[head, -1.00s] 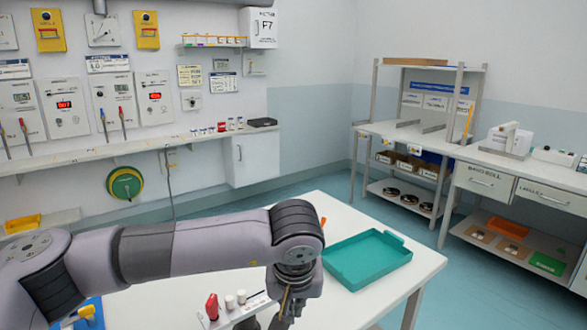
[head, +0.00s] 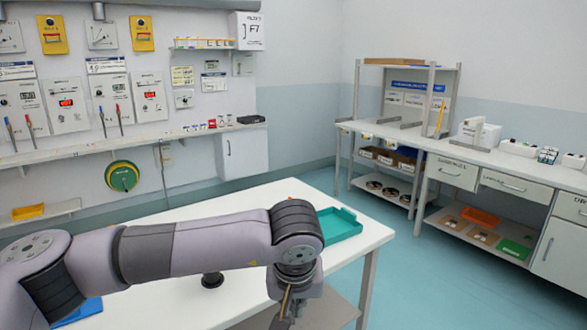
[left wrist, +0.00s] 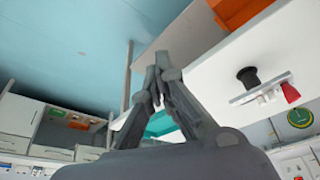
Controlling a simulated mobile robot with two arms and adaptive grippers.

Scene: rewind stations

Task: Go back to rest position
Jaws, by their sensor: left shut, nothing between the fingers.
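My left arm reaches in from the left across the white table (head: 345,258) in the head view. My left gripper (head: 287,312) hangs down past the table's front edge, partly cut off by the frame's bottom. In the left wrist view its fingers (left wrist: 158,72) are closed together with nothing between them. The teal tray (head: 345,229) lies on the table behind my wrist, partly hidden by it. The left wrist view also shows the tray (left wrist: 160,124) behind the fingers. My right gripper is in neither view.
A black object (head: 212,281) stands on the table; the left wrist view shows a red item (left wrist: 290,92) near it. A blue item (head: 80,312) is at lower left. Shelving and a drawer counter (head: 455,172) stand at right. The floor (head: 425,285) right of the table is clear.

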